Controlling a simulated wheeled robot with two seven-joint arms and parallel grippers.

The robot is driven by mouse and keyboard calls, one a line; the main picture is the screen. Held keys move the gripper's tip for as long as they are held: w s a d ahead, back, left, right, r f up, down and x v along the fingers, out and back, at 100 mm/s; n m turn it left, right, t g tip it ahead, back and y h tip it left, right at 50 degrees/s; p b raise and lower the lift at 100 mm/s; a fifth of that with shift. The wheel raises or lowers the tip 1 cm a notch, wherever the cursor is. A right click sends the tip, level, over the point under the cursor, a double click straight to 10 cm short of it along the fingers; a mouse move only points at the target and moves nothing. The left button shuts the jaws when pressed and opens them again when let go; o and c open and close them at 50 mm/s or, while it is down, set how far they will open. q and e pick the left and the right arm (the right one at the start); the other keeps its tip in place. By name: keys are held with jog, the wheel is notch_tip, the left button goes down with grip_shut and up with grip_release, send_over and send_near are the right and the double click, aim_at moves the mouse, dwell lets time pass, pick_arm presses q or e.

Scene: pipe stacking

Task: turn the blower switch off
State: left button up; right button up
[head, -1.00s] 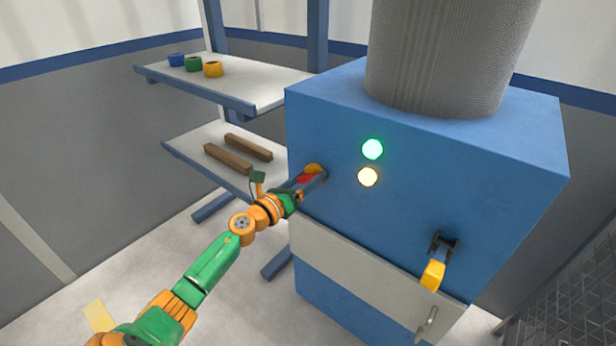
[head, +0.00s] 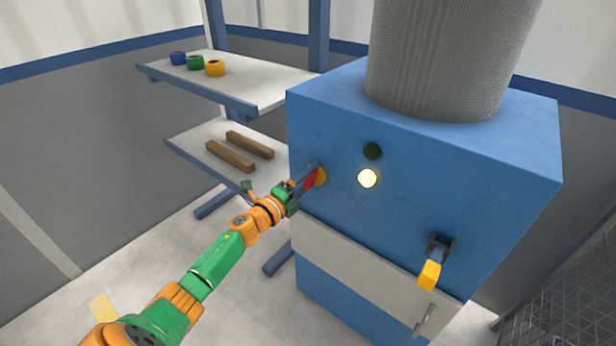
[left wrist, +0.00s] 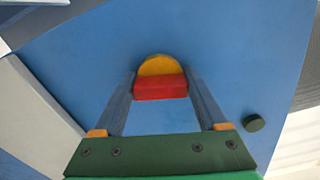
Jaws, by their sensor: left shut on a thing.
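The blower switch, a red grip on a yellow round base (head: 320,177), is on the front of the blue blower box (head: 400,230), near its left edge. My left gripper (head: 309,179) is shut on its red grip. In the left wrist view the red grip (left wrist: 160,87) sits between the two fingers, with half of the yellow disc behind it. The green lamp (head: 372,151) is dark; it also shows dark in the left wrist view (left wrist: 253,123). The lamp below it (head: 367,179) glows pale yellow. My right gripper is out of view.
A yellow-handled lever (head: 430,275) sticks out of the box's lower right front. A grey duct (head: 440,60) rises from its top. Shelves at the left hold tape rolls (head: 195,62) and two brown bars (head: 250,145). A mesh panel (head: 575,300) stands at the right.

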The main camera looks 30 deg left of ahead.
pick_arm(q)
jog(key=shift+n, duration=1.2)
jog(key=shift+f+n, duration=0.1)
jog(key=shift+n, duration=0.2)
jog(key=o, duration=1.3)
jog(key=shift+s+p, duration=0.1)
jog(key=shift+p, duration=0.2)
jog(key=s+p, duration=0.1)
jog(key=s, duration=0.6)
jog(key=shift+a, duration=0.25)
